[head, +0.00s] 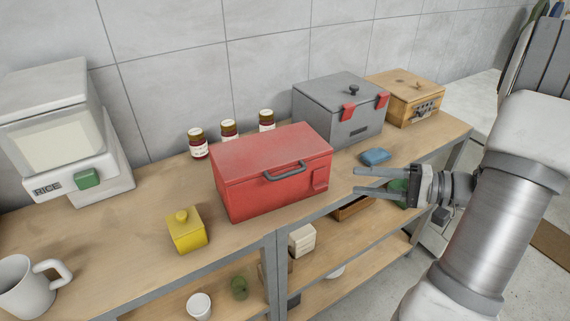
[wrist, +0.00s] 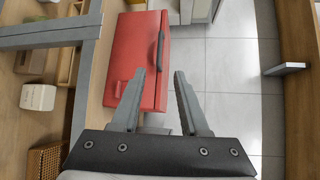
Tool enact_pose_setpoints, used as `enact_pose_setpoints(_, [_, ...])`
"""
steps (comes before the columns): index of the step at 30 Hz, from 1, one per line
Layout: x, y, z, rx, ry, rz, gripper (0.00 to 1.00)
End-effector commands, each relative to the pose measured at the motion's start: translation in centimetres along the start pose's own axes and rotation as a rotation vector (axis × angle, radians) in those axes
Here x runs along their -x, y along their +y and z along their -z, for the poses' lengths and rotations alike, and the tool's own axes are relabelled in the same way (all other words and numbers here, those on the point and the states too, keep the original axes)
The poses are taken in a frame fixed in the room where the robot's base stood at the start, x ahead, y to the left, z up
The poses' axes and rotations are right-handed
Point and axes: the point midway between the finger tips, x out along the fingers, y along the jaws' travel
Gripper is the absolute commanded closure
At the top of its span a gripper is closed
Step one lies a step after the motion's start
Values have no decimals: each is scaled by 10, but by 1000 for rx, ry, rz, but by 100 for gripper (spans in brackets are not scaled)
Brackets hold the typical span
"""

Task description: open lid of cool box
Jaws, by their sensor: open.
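A red box (head: 270,165) with a closed lid stands on the wooden bench top. It looks like the cool box, though no label shows. A grey bar handle (head: 285,171) is on its front, with a red latch (head: 320,178) to the right. My gripper (head: 355,180) is open and empty, right of the box and apart from it, with its fingers pointing left. In the wrist view the red box (wrist: 136,50) and its dark handle (wrist: 159,52) lie ahead and to the left of my open gripper (wrist: 165,72). One finger overlaps the box's edge there.
A grey box (head: 335,115) with red clips stands behind and right, with a wooden box (head: 404,98) beyond. A blue item (head: 375,156) lies near the bench edge. Several jars (head: 198,144) stand behind the red box. A yellow pot (head: 186,232) is in front left.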

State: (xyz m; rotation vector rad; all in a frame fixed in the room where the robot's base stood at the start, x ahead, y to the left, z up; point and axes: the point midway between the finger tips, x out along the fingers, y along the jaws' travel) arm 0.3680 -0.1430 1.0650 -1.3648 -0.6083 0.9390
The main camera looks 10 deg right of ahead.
Motion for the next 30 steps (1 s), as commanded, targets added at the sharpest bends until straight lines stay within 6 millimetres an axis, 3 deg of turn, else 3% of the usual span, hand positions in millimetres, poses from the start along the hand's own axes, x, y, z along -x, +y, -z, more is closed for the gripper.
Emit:
enact_pose_setpoints(5, [-16, 0, 0, -2, 0, 6, 56])
enact_pose_setpoints(24, [-148, 0, -1, -2, -2, 3, 56])
enact_pose_setpoints(30, [-168, 0, 0, -2, 0, 3, 56])
